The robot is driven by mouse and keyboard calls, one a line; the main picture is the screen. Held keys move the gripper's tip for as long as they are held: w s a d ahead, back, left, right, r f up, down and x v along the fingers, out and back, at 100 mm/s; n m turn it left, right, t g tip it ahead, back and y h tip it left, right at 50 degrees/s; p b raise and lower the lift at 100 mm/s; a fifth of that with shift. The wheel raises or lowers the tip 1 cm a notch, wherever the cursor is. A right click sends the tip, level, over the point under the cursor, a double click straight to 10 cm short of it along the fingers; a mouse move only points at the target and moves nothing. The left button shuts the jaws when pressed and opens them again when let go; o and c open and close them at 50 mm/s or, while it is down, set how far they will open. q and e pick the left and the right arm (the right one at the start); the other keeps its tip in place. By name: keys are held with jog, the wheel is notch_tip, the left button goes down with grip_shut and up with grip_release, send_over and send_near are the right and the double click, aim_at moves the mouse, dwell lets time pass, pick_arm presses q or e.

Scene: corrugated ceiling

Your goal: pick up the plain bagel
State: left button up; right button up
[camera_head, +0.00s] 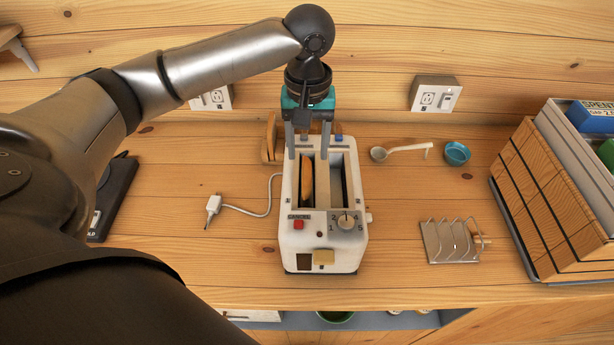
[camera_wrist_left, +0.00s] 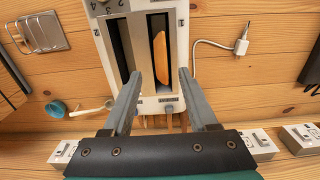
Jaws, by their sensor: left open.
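The plain bagel (camera_head: 307,182), an orange-brown piece seen edge-on, sits in the left slot of a white toaster (camera_head: 320,250). It also shows in the left wrist view (camera_wrist_left: 158,58), in the slot on the right there. The other slot looks empty. My left gripper (camera_head: 308,150) is open above the far end of the toaster, its fingers pointing down. In the left wrist view its fingertips (camera_wrist_left: 160,76) are apart, with the near end of the bagel between them in the picture. I cannot tell the height gap. My right gripper is not in view.
A white plug and cord (camera_head: 214,205) lie left of the toaster. A ladle (camera_head: 380,153), a blue cup (camera_head: 457,153) and a wire rack (camera_head: 452,240) lie to the right. A wooden crate (camera_head: 540,195) stands far right. Tan slices (camera_head: 270,140) stand behind the toaster.

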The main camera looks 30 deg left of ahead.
aim_at(307, 163)
pick_arm(q)
jog(key=shift+a+f, duration=0.15)
jog(key=shift+f, duration=2.6)
jog(key=shift+w, duration=0.1)
jog(key=shift+c, duration=0.4)
grip_shut()
